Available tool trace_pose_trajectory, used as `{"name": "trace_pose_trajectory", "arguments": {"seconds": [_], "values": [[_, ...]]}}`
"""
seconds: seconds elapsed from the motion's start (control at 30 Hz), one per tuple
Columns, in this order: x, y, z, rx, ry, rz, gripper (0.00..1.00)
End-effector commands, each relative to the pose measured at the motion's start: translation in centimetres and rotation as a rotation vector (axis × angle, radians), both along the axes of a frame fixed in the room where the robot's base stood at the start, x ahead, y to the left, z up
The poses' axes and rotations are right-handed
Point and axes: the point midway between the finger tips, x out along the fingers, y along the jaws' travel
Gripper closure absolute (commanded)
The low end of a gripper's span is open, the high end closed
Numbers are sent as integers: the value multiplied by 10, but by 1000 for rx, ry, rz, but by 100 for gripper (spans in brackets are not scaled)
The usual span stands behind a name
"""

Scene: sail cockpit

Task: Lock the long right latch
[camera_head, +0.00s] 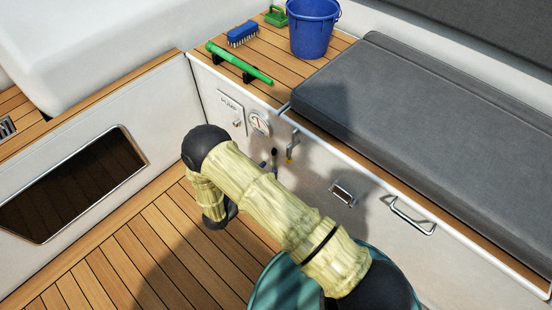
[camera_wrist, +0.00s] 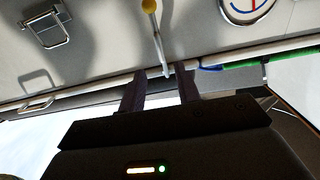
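A slim metal lever latch (camera_head: 293,142) with a yellow knob hangs on the front of the right bench, just right of the gauge. It also shows in the wrist view (camera_wrist: 159,40), inverted, with the yellow knob at the top edge. My gripper (camera_wrist: 162,72) is open, its two dark fingers apart and nothing held. The lever's far end appears between the fingertips in that picture; I cannot tell the depth gap. In the head view, the dark fingertips (camera_head: 268,160) show left of the lever, with the rest hidden by my arm.
A square metal catch (camera_head: 343,192) and a bar handle (camera_head: 411,216) are on the bench front to the right. The gauge (camera_head: 258,122) is left of the lever. A green tube (camera_head: 238,63), blue brush (camera_head: 243,34) and blue bucket (camera_head: 312,28) stand on top beside the grey cushion (camera_head: 420,110).

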Motion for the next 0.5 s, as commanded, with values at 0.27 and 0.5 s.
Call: {"name": "trace_pose_trajectory", "arguments": {"seconds": [0.27, 0.5], "values": [[-27, 25, 0, -1, 0, 1, 67], [-29, 26, 0, -1, -1, -1, 67]]}}
